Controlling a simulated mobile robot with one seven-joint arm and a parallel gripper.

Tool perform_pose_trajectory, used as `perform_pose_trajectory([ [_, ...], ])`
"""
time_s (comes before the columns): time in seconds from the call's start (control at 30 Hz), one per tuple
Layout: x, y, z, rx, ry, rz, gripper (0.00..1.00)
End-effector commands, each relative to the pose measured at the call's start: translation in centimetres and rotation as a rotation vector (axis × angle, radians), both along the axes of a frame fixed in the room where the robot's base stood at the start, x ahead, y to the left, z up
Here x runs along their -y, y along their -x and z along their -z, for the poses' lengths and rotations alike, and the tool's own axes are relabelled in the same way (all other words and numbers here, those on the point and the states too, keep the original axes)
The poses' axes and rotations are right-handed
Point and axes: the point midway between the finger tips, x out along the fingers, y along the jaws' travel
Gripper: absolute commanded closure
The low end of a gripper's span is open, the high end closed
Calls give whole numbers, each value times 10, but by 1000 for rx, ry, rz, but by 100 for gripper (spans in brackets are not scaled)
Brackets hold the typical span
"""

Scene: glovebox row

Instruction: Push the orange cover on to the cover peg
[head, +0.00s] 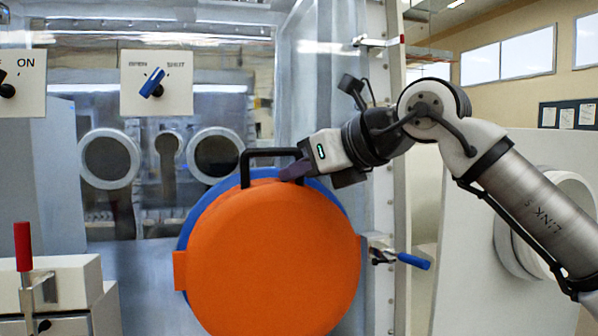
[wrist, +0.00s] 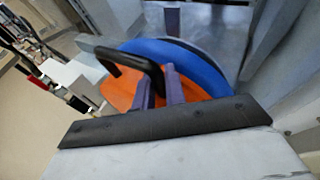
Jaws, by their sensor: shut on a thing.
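The round orange cover (head: 270,255) stands upright in the head view, in front of a blue disc or ring (head: 183,240) whose edge shows at the left and upper right. A black handle (head: 270,152) arches over the cover's top. My gripper (head: 290,172) is shut on the right part of this handle. In the wrist view the purple fingers (wrist: 160,90) are at the black handle (wrist: 128,58), with the orange cover (wrist: 118,92) and blue disc (wrist: 190,62) beyond. The cover peg cannot be made out. Any gap between cover and disc is hard to judge.
A blue-handled latch (head: 413,261) sticks out right of the cover. A blue OPEN/SHUT knob (head: 152,82) is on the panel above. A red-handled lever (head: 23,247) stands at lower left. A white panel with a round port (head: 560,220) is at right, behind my arm.

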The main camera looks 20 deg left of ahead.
Motion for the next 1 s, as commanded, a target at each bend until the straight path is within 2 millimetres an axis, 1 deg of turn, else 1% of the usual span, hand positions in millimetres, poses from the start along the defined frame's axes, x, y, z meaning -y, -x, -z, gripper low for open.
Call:
perform_pose_trajectory([
  [0.03, 2, 2, -3, 3, -5, 1, 100],
  [1.0, 17, 25, -5, 0, -2, -1, 100],
])
